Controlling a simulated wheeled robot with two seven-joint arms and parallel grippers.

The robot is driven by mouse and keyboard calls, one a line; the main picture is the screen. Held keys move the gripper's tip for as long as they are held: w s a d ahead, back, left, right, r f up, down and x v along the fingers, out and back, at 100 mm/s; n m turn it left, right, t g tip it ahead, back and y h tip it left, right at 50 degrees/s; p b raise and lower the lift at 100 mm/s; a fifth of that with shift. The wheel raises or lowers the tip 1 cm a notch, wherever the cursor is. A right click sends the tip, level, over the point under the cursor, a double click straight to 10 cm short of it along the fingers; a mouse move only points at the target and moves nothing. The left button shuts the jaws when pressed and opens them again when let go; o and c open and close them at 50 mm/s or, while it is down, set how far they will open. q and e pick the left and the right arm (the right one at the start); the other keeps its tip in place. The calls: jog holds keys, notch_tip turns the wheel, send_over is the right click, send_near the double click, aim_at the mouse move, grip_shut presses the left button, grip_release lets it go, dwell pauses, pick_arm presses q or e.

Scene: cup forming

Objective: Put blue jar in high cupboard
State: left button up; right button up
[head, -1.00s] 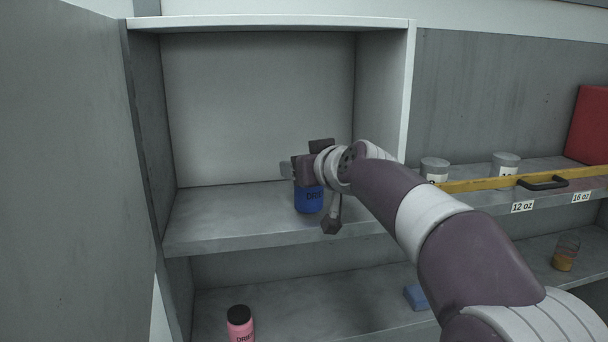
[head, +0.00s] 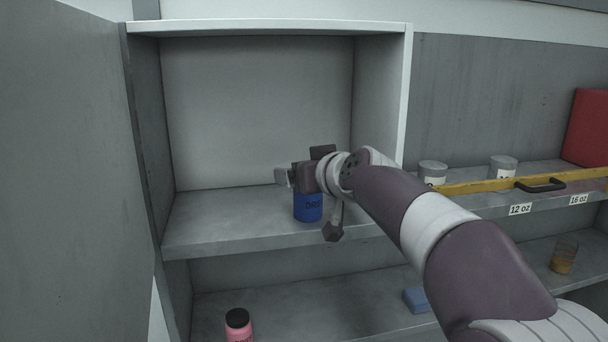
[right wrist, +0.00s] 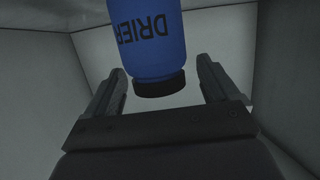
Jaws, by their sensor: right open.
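The blue jar (head: 309,208), with dark lettering, stands upright on the upper cupboard shelf (head: 220,222), near its front right. My right gripper (head: 292,176) is at the jar's top, and its body hides the lid in the head view. In the right wrist view the jar (right wrist: 152,45) appears upside down with its black lid (right wrist: 160,84) between the fingers. The right gripper (right wrist: 160,88) is open, with a gap between each finger and the lid. My left gripper is not in view.
The cupboard's right wall (head: 381,100) is close to my right arm. An open door panel (head: 75,170) stands on the left. A pink jar (head: 238,325) and a blue block (head: 415,300) are on the lower shelf. The upper shelf's left side is clear.

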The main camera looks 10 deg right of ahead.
jog(key=b+v, duration=0.4)
jog(key=v, duration=0.7)
jog(key=shift+f, duration=0.1)
